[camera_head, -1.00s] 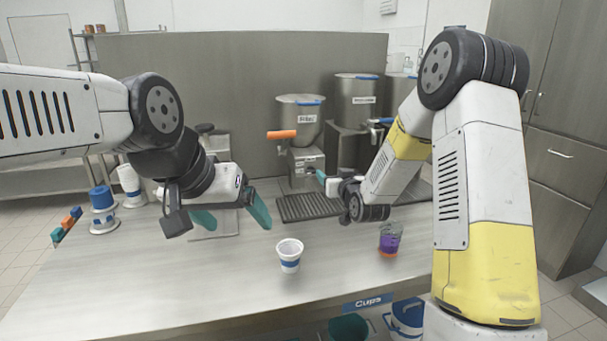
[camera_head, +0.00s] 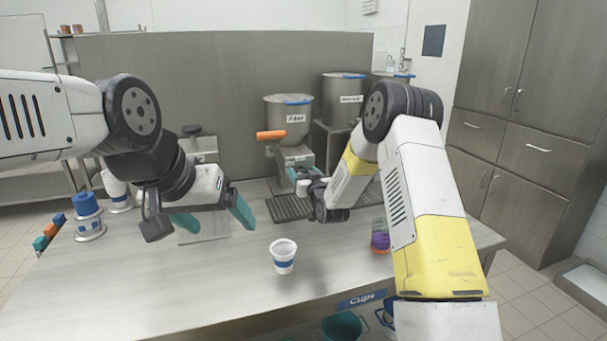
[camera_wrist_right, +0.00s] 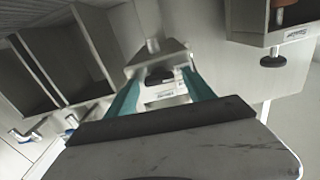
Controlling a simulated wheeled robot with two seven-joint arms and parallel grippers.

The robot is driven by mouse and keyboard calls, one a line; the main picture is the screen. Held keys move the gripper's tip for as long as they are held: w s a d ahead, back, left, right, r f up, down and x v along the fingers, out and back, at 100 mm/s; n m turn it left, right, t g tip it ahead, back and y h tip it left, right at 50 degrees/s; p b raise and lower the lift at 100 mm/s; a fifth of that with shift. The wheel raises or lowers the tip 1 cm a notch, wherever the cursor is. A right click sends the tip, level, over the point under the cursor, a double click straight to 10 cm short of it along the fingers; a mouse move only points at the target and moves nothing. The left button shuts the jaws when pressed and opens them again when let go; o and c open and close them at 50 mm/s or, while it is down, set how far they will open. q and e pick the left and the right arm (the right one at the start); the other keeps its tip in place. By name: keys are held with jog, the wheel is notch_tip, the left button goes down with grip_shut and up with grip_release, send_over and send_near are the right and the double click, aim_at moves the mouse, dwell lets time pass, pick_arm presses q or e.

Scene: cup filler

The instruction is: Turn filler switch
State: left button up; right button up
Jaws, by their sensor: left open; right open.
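The filler (camera_head: 295,157) stands at the back of the table, a grey metal box with a labelled hopper (camera_head: 288,118) above and an orange handle (camera_head: 271,134) at its upper left. My left gripper (camera_head: 215,220) is open and empty above the table's left part.
A cup with purple contents (camera_head: 379,240) stands beside my right arm. Cup stacks (camera_head: 88,215) are at the left. A dark grate (camera_head: 288,208) lies before the filler.

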grip_shut()
jog(key=shift+d+m, duration=0.1)
jog(key=shift+m, duration=0.2)
jog(key=m, duration=0.3)
jog(key=shift+m, duration=2.3)
grip_release()
